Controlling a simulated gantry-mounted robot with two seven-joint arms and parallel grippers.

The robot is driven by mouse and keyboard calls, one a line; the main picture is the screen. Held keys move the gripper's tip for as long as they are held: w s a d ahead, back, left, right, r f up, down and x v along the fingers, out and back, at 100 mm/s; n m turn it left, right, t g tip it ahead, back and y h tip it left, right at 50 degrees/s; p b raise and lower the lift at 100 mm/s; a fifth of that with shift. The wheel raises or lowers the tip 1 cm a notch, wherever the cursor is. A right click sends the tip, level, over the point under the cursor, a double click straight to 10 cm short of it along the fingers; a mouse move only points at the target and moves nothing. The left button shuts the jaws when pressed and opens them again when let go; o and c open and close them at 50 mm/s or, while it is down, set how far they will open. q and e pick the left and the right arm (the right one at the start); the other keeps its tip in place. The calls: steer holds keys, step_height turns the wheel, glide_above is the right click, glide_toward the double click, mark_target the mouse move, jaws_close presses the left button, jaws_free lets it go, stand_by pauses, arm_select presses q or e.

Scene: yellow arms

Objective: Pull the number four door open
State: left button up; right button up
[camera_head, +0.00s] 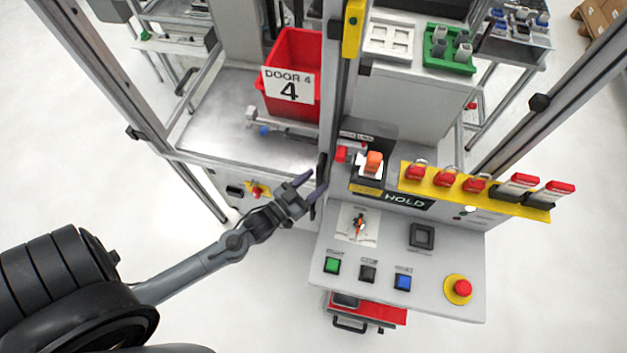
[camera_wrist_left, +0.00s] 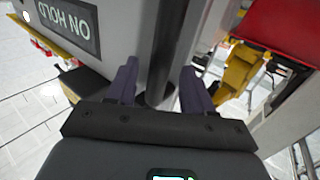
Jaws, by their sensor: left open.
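The white sign reading "DOOR 4" (camera_head: 289,85) shows in the head view in front of a red bin (camera_head: 292,48). It seems to mark a see-through door between two metal posts; the panel itself is hard to make out. A dark upright handle (camera_head: 321,170) is at the right side of this opening. My left gripper (camera_head: 309,185) is open at the handle's lower part. In the left wrist view, the dark handle (camera_wrist_left: 162,55) stands between the two spread fingers of my left gripper (camera_wrist_left: 158,82); contact cannot be told. My right gripper is not in view.
Right of the handle is a control panel (camera_head: 385,235) with buttons and a red emergency stop (camera_head: 462,288). A yellow bar (camera_head: 475,190) with red locks stands above it. A yellow-and-red switch (camera_head: 258,189) is below the opening.

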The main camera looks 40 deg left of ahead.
arm_select(q)
steer(key=shift+w, duration=0.15)
jaws_close()
stand_by(0.4)
